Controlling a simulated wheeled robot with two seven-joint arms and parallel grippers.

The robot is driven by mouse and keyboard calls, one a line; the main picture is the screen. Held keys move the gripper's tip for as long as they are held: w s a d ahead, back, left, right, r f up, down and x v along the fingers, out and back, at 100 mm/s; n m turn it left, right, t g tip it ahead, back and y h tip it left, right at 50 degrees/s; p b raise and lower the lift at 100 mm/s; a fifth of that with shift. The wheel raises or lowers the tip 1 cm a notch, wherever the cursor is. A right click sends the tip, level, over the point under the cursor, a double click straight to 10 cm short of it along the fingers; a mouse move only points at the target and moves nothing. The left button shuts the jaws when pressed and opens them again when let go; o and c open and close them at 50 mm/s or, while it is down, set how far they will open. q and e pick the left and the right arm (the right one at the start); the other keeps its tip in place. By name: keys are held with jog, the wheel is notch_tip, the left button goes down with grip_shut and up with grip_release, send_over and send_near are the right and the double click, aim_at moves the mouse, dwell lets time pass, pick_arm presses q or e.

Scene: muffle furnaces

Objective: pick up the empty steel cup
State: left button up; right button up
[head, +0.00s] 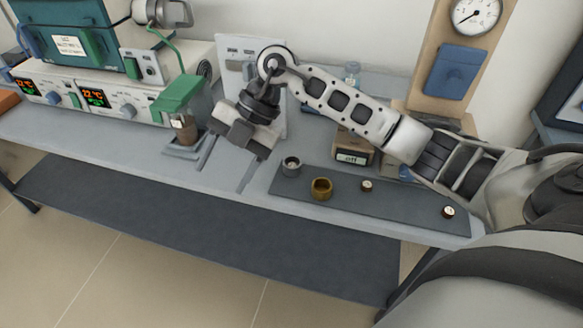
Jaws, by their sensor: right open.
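A small grey steel cup (291,166) stands upright at the left end of the dark mat (405,214); its opening faces up, but I cannot make out the inside clearly. A larger brass-coloured cup (321,188) stands to its right and nearer the front edge. My right gripper (238,148) is open and empty, up and to the left of the steel cup, apart from it. Its arm reaches in from the right, over the back of the bench. My left gripper is not in view.
Two small pale-topped pieces, one mid-mat (367,186) and one at its right end (448,211), stand on the mat. A small display box (353,157) is behind it. A brown container (185,130) and control units (95,97) stand left. The front bench strip is clear.

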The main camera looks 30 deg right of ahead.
jog(key=w+d+r+m+h, duration=0.2)
jog(key=d+m+h, duration=0.15)
jog(key=d, duration=0.45)
jog(key=w+d+r+m+h, duration=0.25)
jog(key=d+h, duration=0.25)
jog(key=d, duration=0.3)
send_over(291, 166)
jog(key=shift+n+t+y, duration=0.25)
jog(key=shift+n+t, duration=0.05)
jog(key=shift+t, duration=0.1)
notch_tip(291, 166, down, 9)
jog(key=shift+s+r, duration=0.1)
jog(key=shift+f, duration=3.15)
jog(key=c, duration=1.1)
